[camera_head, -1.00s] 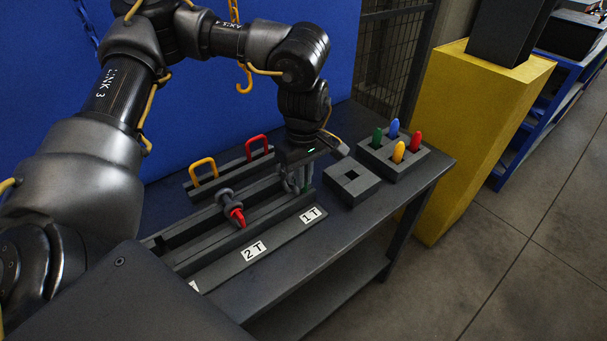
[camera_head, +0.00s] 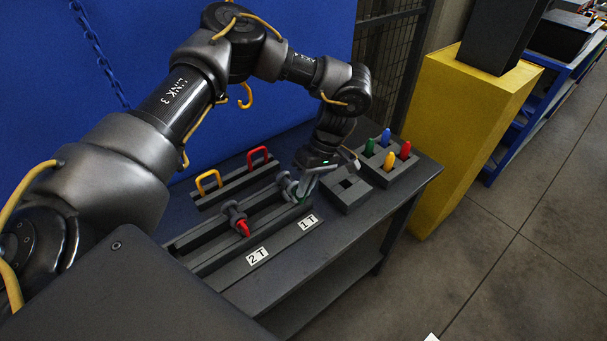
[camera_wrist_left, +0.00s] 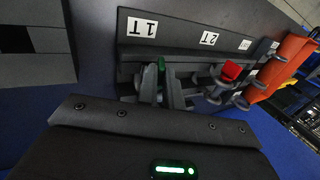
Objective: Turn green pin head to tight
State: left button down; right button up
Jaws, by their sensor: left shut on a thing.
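The green pin head (camera_head: 302,196) sits at the 1T end of the dark rail fixture (camera_head: 222,254), mostly hidden by my gripper. In the left wrist view the green pin head (camera_wrist_left: 161,63) shows as a small green piece between the fingers. My left gripper (camera_head: 297,190) is shut on it, reaching in from the right with the wrist tilted. The fingers also show in the wrist view (camera_wrist_left: 162,85). A red pin head (camera_head: 242,228) on a grey collar stands near the 2T label (camera_head: 257,256). My right gripper is out of view.
The 1T label (camera_head: 308,222) lies before the green pin. Behind is a rack with a yellow handle (camera_head: 208,182) and a red handle (camera_head: 258,156). To the right are a square-socket block (camera_head: 348,198) and a block with coloured pegs (camera_head: 398,176). A yellow pillar (camera_head: 455,120) stands beyond.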

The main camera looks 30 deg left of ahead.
pick_arm(q)
jog(key=shift+w+d+g+y+p, duration=0.1)
jog(key=shift+w+g+y+p, duration=0.2)
jog(key=shift+g+p, duration=0.6)
jog(key=shift+f, duration=0.1)
jog(key=shift+s, duration=0.1)
jog(key=c, duration=1.5)
grip_release()
jog(key=shift+c, duration=0.2)
